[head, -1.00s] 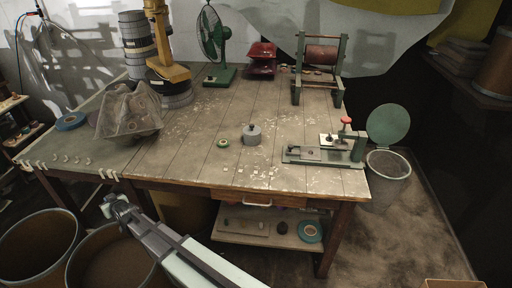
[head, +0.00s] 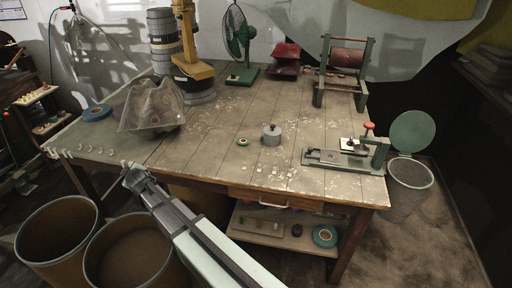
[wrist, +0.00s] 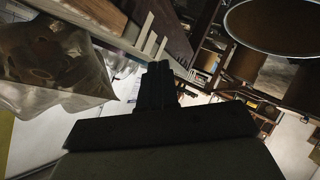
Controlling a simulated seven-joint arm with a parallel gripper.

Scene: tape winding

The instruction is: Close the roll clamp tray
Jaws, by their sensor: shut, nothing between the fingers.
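A green clamp device (head: 376,150) with a red knob (head: 368,126) stands at the right front of the workbench. A flat tray (head: 328,156) with a small dark square on it extends to the left of its upright. I take this to be the roll clamp tray. My gripper (head: 131,174) is shut and empty, past the front left edge of the bench and far to the left of the clamp. Its dark closed fingers also show in the wrist view (wrist: 160,82). The clamp is not in the wrist view.
The workbench (head: 215,165) holds a grey lidded pot (head: 271,135), a small green roll (head: 242,141) and a crumpled translucent bag (head: 152,108). A green fan (head: 238,45) and a roller stand (head: 343,70) are at the back. Round bins (head: 58,230) stand on the floor at front left.

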